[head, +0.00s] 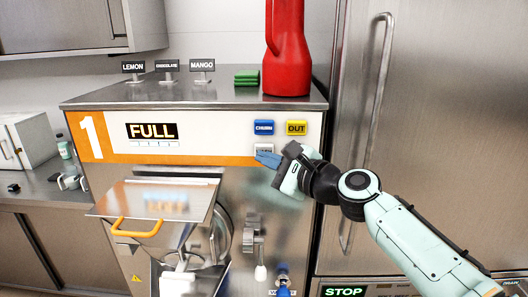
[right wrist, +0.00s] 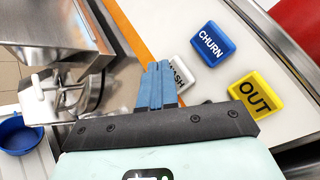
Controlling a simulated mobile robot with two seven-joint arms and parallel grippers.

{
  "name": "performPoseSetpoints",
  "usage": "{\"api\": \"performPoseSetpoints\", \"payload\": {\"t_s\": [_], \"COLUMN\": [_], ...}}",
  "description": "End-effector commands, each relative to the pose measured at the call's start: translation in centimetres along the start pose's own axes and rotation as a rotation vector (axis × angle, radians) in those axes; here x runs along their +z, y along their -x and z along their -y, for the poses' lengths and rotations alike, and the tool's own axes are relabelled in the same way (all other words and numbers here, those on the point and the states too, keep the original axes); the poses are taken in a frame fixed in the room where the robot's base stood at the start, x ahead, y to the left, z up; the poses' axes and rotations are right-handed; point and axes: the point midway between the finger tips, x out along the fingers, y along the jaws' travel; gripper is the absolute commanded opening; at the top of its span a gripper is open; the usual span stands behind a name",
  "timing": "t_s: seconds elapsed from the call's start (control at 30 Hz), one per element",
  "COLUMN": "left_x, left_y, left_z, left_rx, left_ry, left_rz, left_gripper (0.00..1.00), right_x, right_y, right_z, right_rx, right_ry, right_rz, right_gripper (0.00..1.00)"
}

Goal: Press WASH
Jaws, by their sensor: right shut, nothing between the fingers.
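The WASH button is a white square on the front panel of freezer 1 (head: 215,142), below the blue CHURN button (head: 264,127). In the head view my right gripper (head: 262,160) covers most of the WASH button (head: 262,148). In the right wrist view the WASH button (right wrist: 180,76) is partly hidden behind the blue fingertips (right wrist: 157,72), and only the end of its label shows. The right gripper is shut and empty, with its fingertips at the button; I cannot tell whether they touch it. My left gripper is not in view.
The yellow OUT button (head: 297,128) sits close to the right of CHURN. A display (head: 152,131) reads FULL. An open metal lid with an orange handle (head: 136,228) juts out at left. A red jug (head: 287,60) stands on top. A steel cabinet (head: 440,130) is at right.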

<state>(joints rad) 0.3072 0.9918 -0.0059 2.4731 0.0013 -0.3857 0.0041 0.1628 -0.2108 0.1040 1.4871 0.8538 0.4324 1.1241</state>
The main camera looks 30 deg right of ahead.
Motion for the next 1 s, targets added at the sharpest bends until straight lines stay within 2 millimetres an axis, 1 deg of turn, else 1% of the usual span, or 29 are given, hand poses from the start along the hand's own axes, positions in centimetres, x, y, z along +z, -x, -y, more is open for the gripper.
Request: {"api": "performPoseSetpoints", "payload": {"t_s": [0.33,0.6,1.0], "left_x": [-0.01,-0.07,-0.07], "left_y": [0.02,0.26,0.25], "left_z": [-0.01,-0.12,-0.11], "left_rx": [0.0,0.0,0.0], "left_ry": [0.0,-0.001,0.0], "left_rz": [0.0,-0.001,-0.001], "left_gripper": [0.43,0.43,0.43], "right_x": [-0.03,-0.38,-0.45], "right_y": [-0.04,-0.63,-0.64], "right_z": [0.03,0.39,0.45], "right_rx": [0.0,0.001,0.0], "right_ry": [0.0,-0.001,0.0], "right_rz": [0.0,0.001,0.0], "right_gripper": [0.0,0.0,0.0]}}
